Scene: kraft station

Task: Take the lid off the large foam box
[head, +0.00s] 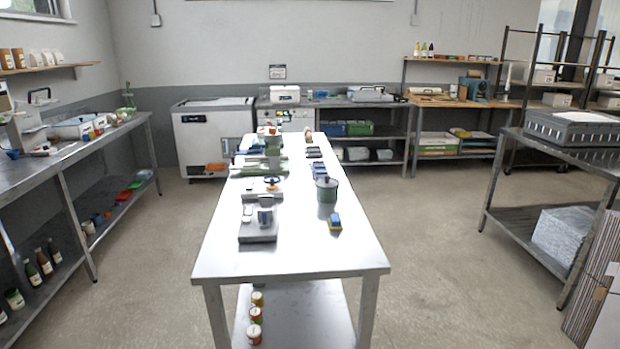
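I cannot tell for certain which thing is the large foam box. A white box with a closed top (285,94) stands on the back counter, left of centre. A wide, low pale box (371,94) with a dark handle-like part on top sits farther right along the same back counter. Both are far off and small, so their material and lid seams cannot be made out. Neither of my grippers is in the head view.
A long steel table (290,255) fills the middle, with a green pot (327,188) and other items on it. A white chest unit (213,135) stands at the back left. Counters line the left; a steel rack (522,205) stands right. Floor is clear on both sides of the table.

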